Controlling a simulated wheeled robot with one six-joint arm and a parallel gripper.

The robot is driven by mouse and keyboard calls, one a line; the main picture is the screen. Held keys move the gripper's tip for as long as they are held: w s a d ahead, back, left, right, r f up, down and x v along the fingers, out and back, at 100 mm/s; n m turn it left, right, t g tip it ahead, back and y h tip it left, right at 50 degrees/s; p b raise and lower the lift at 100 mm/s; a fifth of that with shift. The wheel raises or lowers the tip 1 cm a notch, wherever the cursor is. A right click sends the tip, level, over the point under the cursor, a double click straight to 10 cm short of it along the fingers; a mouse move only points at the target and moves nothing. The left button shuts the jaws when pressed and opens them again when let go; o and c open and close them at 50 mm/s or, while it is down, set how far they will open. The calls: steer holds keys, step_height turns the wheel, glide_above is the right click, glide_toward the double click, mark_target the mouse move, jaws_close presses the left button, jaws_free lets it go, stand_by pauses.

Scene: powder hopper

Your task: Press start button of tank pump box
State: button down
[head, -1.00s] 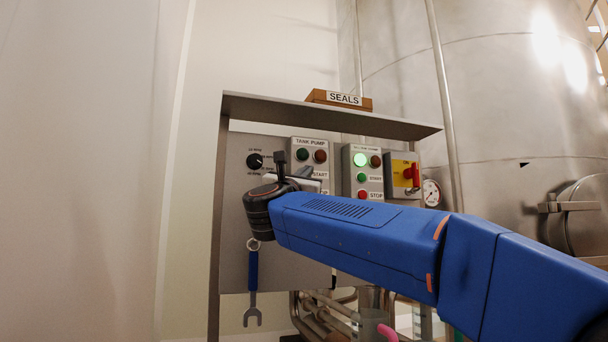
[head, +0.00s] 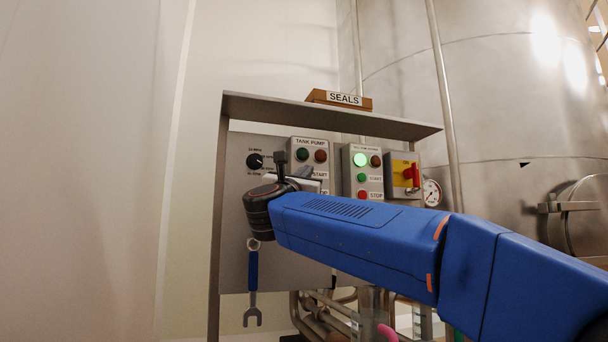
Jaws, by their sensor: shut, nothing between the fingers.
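The tank pump box (head: 311,145) is a grey box on the panel in the head view, left of a second similar box. Its dark green lamp (head: 302,154) and dark red lamp (head: 321,156) show at its top. My gripper (head: 307,172) is shut and empty, in front of the lower part of the tank pump box. I cannot tell whether its tips touch the box.
The second box (head: 368,154) has a lit green lamp and START and STOP buttons. A yellow switch with a red handle (head: 411,175) and a gauge (head: 431,192) are to its right. A dial (head: 255,161) is at left. A wrench (head: 253,290) hangs below; a SEALS box (head: 340,100) sits on top.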

steer(key=shift+w, duration=0.1)
stand_by(0.7)
steer(key=shift+w+a, duration=0.15)
steer(key=shift+w, duration=0.15)
steer(key=shift+w+a, duration=0.1)
steer(key=shift+w, duration=0.25)
stand_by(0.8)
steer(key=shift+s, duration=0.15)
steer(key=shift+s+d, duration=0.25)
steer(key=shift+s, duration=0.35)
stand_by(0.3)
steer(key=s, duration=0.1)
steer(key=s+d, duration=0.1)
steer(key=s, duration=0.2)
steer(key=shift+s+d, duration=0.25)
steer(key=shift+s, duration=0.15)
stand_by(0.8)
